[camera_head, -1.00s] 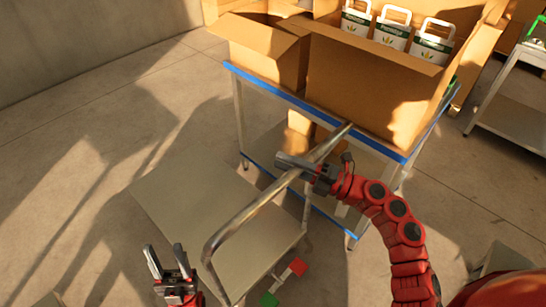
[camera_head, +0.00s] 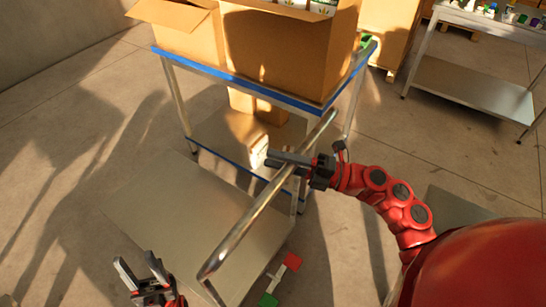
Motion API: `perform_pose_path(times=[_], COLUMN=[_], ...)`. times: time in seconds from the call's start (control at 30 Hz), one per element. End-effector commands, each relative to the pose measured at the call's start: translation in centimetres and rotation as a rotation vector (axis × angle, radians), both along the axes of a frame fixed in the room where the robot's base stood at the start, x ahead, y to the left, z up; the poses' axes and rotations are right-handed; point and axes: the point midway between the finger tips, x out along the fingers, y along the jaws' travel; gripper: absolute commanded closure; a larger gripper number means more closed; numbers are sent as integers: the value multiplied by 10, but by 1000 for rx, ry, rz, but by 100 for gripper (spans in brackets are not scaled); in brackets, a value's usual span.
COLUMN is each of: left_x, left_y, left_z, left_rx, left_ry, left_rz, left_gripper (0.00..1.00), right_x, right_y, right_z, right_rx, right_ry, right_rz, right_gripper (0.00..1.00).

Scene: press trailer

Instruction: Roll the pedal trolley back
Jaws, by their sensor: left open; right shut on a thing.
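The pedal trolley (camera_head: 185,212) is a low flat grey platform with a tubular metal handle (camera_head: 243,226), standing on the concrete floor. A red pedal (camera_head: 292,261) and a green pedal (camera_head: 268,300) show at its near right side. My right gripper (camera_head: 290,163) is shut on the far part of the handle bar. My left gripper (camera_head: 139,269) is open and empty at the lower left, apart from the handle, over the near left of the trolley.
A blue-edged metal table (camera_head: 237,78) with open cardboard boxes (camera_head: 282,52) stands just beyond the trolley. A grey shelf table (camera_head: 470,91) stands at the upper right. The floor at left is clear.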

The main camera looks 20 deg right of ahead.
Motion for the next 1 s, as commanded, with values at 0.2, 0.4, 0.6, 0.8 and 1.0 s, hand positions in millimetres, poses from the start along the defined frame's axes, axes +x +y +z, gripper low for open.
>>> perform_pose_path(times=[0.2, 0.4, 0.6, 0.8, 1.0], left_x=[0, 0, 0, 0, 0], left_y=[0, 0, 0, 0, 0], left_z=[0, 0, 0, 0, -2], left_rx=[0, 0, 0, 0, 0], left_ry=[0, 0, 0, 0, 0], left_rz=[0, 0, 0, 0, 0], left_gripper=[50, 50, 50, 50, 50], right_x=[-2, -2, -2, -2, -3], right_y=[-2, -3, -2, -2, -6], right_z=[-1, 0, 0, 0, -1], right_rx=[-1, -1, -1, -1, 0], right_ry=[0, -1, -1, -2, -1], right_rz=[-2, -2, -2, -1, -3], right_gripper=[100, 100, 43, 37, 37])
